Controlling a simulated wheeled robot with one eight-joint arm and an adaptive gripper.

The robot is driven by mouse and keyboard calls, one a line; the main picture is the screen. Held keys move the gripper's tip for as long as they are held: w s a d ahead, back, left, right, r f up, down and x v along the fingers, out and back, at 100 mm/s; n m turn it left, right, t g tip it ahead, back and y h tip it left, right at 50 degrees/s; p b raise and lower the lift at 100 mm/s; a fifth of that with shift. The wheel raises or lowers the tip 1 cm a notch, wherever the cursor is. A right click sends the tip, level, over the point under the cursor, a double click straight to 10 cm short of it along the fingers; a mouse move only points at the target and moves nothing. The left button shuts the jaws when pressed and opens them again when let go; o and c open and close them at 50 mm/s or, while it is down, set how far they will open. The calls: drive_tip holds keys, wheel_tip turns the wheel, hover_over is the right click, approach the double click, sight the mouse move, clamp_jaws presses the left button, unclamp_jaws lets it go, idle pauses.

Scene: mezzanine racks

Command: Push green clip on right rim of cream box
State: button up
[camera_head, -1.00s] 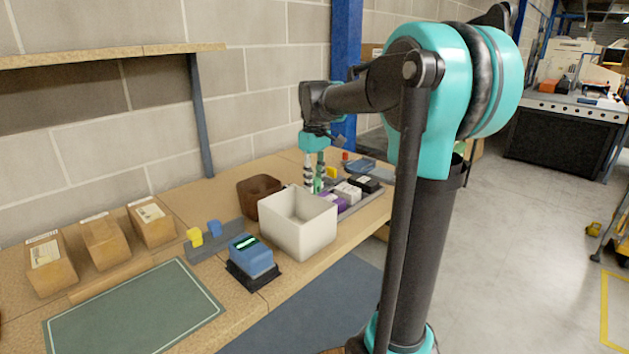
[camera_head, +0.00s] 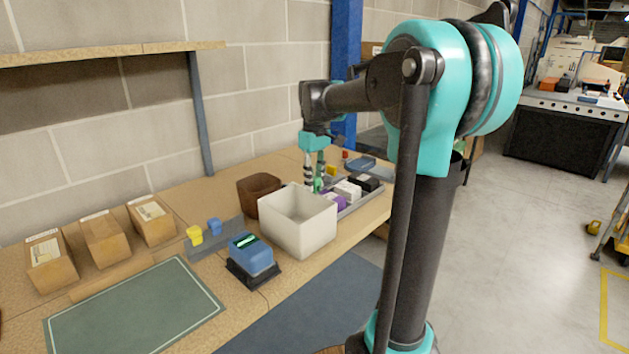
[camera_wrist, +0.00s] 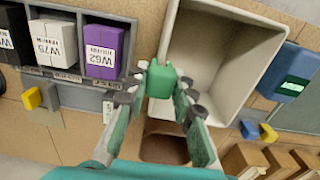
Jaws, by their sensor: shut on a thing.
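The cream box (camera_head: 298,235) stands open on the bench in the head view, and its inside and rim show in the wrist view (camera_wrist: 238,85). My gripper (camera_head: 314,188) points down behind the box's far right side. In the wrist view my gripper (camera_wrist: 161,88) is shut on the green clip (camera_wrist: 162,80), a small green block between the fingertips. The clip overlaps the lower left corner of the box's rim in that view. I cannot tell whether it touches the rim.
A brown bin (camera_head: 258,191) stands behind the box. A grey rack holds purple (camera_wrist: 103,52), white (camera_wrist: 54,43) and black blocks beside the box. A blue device (camera_head: 250,252) stands in front left. Yellow and blue clips (camera_head: 194,235) sit further left.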

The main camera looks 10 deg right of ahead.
drive_tip(key=shift+f, duration=1.25)
idle(1.0)
drive_tip(key=o, duration=0.9)
drive_tip(key=o, duration=0.3)
drive_tip(key=shift+r, duration=3.5)
